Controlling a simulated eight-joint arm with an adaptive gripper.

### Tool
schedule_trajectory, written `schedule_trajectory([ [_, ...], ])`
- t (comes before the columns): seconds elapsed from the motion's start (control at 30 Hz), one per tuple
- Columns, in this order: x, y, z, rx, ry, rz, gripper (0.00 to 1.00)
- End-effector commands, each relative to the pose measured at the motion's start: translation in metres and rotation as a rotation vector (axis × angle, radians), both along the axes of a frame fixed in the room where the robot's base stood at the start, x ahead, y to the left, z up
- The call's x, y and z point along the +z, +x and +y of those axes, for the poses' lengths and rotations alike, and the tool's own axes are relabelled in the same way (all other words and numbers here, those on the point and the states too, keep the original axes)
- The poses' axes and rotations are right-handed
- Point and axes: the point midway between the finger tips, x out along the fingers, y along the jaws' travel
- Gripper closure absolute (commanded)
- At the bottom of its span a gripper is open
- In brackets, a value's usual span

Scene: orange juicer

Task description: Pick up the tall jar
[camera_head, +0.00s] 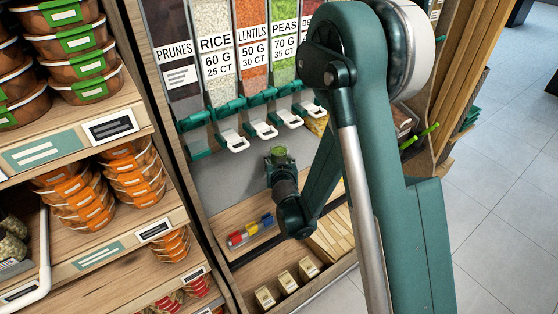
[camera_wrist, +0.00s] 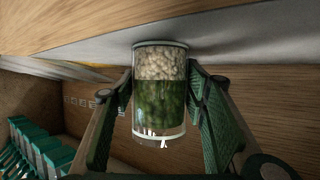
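A clear glass jar (camera_wrist: 160,92) with a pale grainy layer and a dark green layer stands between the two fingers of my gripper (camera_wrist: 160,100) in the wrist view. The fingers lie along its left and right sides, very close to the glass. I cannot tell whether both pads touch it. In the head view, my gripper (camera_head: 280,165) is in front of the grey panel under the dispensers. A small green piece (camera_head: 279,153) shows at its far end, perhaps part of the jar. The rest is hidden behind my gripper.
Dispensers with white levers (camera_head: 235,142) hang above my gripper. A wooden shelf (camera_head: 218,222) with small red, yellow and blue items (camera_head: 250,231) lies below. Small boxes (camera_head: 285,283) stand lower down. Stacked orange tubs (camera_head: 75,205) fill the left shelves.

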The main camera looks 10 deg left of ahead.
Motion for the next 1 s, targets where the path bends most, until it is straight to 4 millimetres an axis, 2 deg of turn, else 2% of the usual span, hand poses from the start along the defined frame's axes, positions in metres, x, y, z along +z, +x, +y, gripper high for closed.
schedule_trajectory([
  [0.03,0.000,0.000,0.000,0.000,0.000,0.000,0.64],
  [0.17,0.000,0.000,0.000,0.000,0.000,0.000,0.80],
  [0.57,0.005,0.000,0.000,0.000,0.000,0.000,0.80],
  [0.77,0.020,0.000,0.000,0.000,0.000,0.000,0.80],
  [1.0,0.050,0.000,0.000,0.000,0.000,0.000,0.80],
])
